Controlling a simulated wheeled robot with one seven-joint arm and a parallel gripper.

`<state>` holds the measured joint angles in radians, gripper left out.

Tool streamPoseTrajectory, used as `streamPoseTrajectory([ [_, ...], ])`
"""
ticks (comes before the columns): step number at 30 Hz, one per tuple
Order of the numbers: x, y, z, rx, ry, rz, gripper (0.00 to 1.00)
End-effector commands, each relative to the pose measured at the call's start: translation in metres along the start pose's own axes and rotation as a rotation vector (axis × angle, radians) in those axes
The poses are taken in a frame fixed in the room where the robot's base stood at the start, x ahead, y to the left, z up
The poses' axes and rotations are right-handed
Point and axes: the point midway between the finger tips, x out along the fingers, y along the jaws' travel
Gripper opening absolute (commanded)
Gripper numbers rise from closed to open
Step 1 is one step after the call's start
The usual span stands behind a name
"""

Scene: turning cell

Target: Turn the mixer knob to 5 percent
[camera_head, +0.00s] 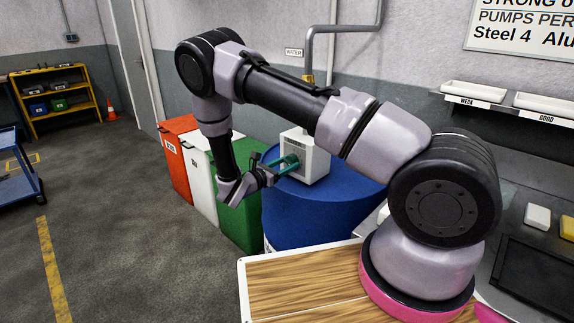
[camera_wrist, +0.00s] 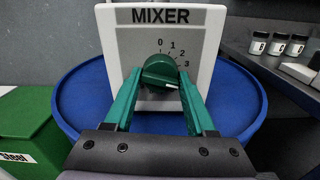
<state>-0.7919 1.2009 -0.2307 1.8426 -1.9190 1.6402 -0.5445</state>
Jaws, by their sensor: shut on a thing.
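The mixer (camera_wrist: 112,45) is a white box with a grey face labelled MIXER, and it also shows in the head view (camera_head: 316,160). Its round dark green knob (camera_wrist: 158,74) sits below a printed scale where 0, 1, 2 and 3 can be read. The knob's white pointer mark points to the lower right, past the 3; any numbers there cannot be read. My gripper (camera_wrist: 160,80) has its green fingers on the left and right sides of the knob and is shut on it. In the head view my gripper (camera_head: 284,165) reaches the mixer from the left.
The mixer stands on a blue drum (camera_head: 315,215). Green (camera_head: 240,217), white (camera_head: 199,175) and red (camera_head: 176,150) bins stand left of it. Small jars (camera_wrist: 277,45) are on a bench at right in the wrist view. Open floor lies at left.

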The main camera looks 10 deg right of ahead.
Motion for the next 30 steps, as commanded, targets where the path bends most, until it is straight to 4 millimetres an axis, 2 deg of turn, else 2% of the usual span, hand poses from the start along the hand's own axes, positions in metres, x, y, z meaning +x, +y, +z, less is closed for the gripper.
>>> streamPoseTrajectory([
  [9, -0.0008, 0.0011, -0.0005, 0.305, 0.000, 0.003, 0.00],
  [21, -0.0001, 0.0005, -0.0005, 0.356, 0.000, 0.000, 0.00],
  [22, -0.0002, 0.0006, -0.0005, 0.355, 0.000, 0.000, 0.63],
  [24, -0.0002, 0.0006, -0.0005, 0.355, 0.000, 0.000, 0.85],
  [30, -0.0002, 0.0006, -0.0003, 0.355, 0.000, 0.001, 0.85],
])
